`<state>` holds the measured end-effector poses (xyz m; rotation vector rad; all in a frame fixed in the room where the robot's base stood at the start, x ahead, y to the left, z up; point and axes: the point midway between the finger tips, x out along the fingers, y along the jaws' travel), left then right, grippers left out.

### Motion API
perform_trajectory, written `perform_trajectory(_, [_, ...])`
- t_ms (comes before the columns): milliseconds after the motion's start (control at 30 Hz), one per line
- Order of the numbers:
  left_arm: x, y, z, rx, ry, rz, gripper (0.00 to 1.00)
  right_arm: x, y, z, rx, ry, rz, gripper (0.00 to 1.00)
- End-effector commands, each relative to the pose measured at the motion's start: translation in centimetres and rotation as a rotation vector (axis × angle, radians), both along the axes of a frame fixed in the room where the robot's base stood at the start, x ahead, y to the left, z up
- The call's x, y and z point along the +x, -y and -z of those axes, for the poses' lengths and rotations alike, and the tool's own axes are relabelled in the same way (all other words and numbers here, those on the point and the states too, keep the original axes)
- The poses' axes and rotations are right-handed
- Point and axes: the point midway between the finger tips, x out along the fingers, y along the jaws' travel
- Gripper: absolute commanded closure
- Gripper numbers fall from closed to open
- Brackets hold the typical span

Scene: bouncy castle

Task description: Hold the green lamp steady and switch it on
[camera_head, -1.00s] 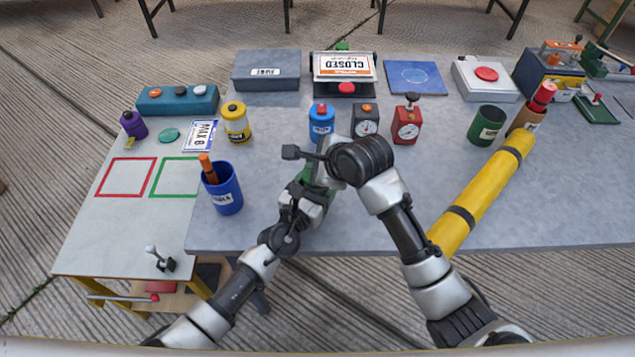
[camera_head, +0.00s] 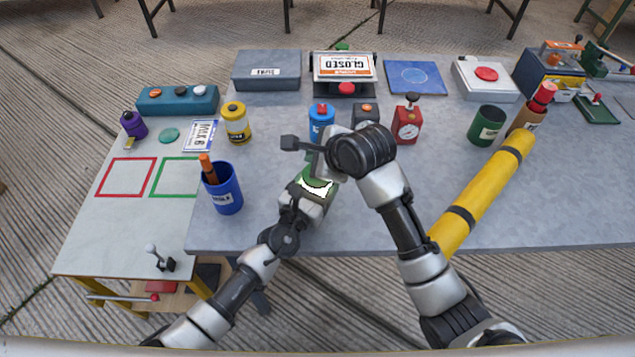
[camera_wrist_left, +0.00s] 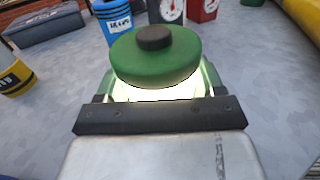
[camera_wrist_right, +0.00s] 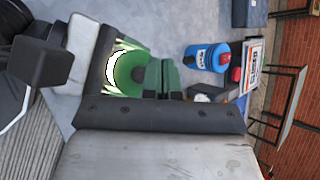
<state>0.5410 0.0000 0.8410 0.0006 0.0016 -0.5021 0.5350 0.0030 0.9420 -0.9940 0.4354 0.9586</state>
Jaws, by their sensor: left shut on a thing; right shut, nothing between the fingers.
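The green lamp (camera_head: 322,178) is upright above or on the grey table; I cannot tell if its base touches. A bright white glow shows below its green cap (camera_wrist_left: 155,62), which has a dark button (camera_wrist_left: 153,38) on top. My left gripper (camera_head: 306,196) is shut around the lamp's body from the front. My right gripper (camera_wrist_right: 161,66) is shut and empty, close beside the lamp's cap; whether it touches is unclear. In the head view my right wrist hides part of the lamp. The glow also shows in the right wrist view.
A blue cup (camera_head: 224,190) is to the left. A yellow tube (camera_head: 480,195) lies to the right. The front table strip is clear.

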Motion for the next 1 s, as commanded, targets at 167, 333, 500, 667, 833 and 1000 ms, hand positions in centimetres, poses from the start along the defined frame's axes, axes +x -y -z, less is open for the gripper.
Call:
perform_trajectory(167, [0.0, 0.0, 0.0, 0.000, -0.001, 0.000, 0.66, 0.0, -0.1, -2.0, 0.002, 0.003, -0.001, 1.00])
perform_trajectory(333, [0.0, 0.0, 0.0, 0.000, -0.001, 0.000, 0.66, 0.0, 0.0, -3.6, 0.002, 0.002, 0.000, 1.00])
perform_trajectory(500, [0.0, 0.0, 0.0, 0.000, -0.001, 0.000, 0.66, 0.0, 0.0, -4.7, 0.001, 0.001, 0.000, 1.00])
perform_trajectory(667, [0.0, 0.0, 0.0, 0.000, -0.001, 0.000, 0.66, 0.0, 0.0, -4.8, 0.000, 0.000, 0.000, 1.00])
perform_trajectory(833, [0.0, 0.0, 0.0, 0.000, 0.000, 0.000, 0.21, 0.0, 0.0, -4.8, 0.000, 0.000, 0.000, 1.00])
perform_trajectory(1000, [0.0, 0.0, 0.0, 0.000, 0.000, 0.000, 0.02, 0.0, 0.0, -4.8, 0.000, 0.000, 0.000, 1.00])
